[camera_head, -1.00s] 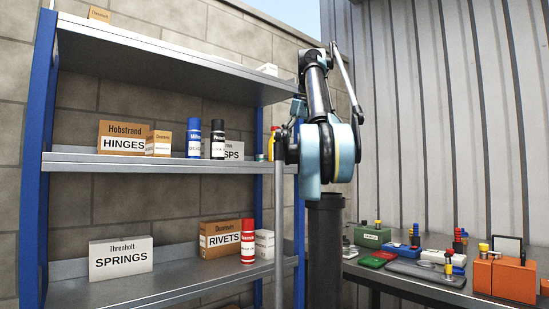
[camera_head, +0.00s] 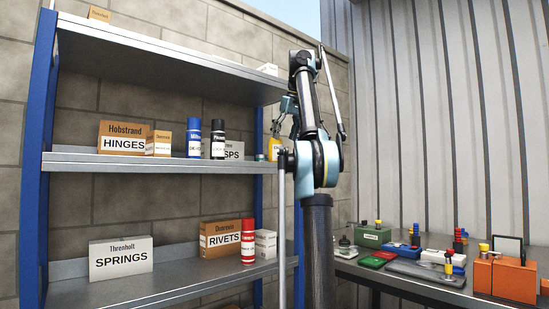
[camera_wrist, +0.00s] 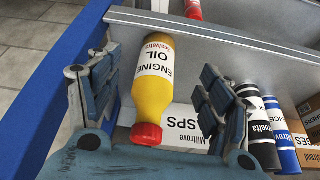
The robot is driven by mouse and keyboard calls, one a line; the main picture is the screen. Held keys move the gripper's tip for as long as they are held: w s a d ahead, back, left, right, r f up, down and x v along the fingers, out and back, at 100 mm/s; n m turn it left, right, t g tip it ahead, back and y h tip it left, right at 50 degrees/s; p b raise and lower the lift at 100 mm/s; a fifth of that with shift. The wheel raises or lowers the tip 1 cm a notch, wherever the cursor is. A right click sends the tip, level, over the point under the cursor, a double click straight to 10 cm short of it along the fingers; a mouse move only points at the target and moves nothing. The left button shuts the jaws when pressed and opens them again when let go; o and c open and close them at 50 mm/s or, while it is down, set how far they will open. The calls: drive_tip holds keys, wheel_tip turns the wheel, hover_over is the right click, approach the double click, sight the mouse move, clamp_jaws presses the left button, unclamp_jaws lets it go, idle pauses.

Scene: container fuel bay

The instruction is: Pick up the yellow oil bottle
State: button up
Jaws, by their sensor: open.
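The yellow oil bottle (camera_wrist: 154,84) has a red cap and a white label reading "ENGINE OIL". In the wrist view it lies between the two open fingers of my gripper (camera_wrist: 150,92), with a visible gap on the right side and the left finger close to it. In the head view the bottle (camera_head: 274,148) shows at the right end of the middle shelf (camera_head: 90,160), partly hidden by my arm. My gripper (camera_head: 284,112) is beside and above it there.
A black can (camera_wrist: 259,125) and a blue can (camera_wrist: 280,132) stand to the right in the wrist view, near a white box (camera_wrist: 183,125) marked "SPS". The blue shelf post (camera_wrist: 62,65) is close on the left. A workbench (camera_head: 400,285) with tools stands at the right.

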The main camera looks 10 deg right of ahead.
sight(276, 146)
drive_tip(key=shift+w+a, duration=0.45)
drive_tip(key=shift+w, duration=0.4)
drive_tip(key=shift+w+a, duration=0.4)
drive_tip(key=shift+w, duration=0.4)
drive_tip(key=shift+w+a, duration=0.1)
drive_tip(key=shift+w, duration=0.05)
drive_tip(key=shift+w+f, duration=0.1)
drive_tip(key=shift+x, duration=2.4)
drive_tip(key=c, duration=1.3)
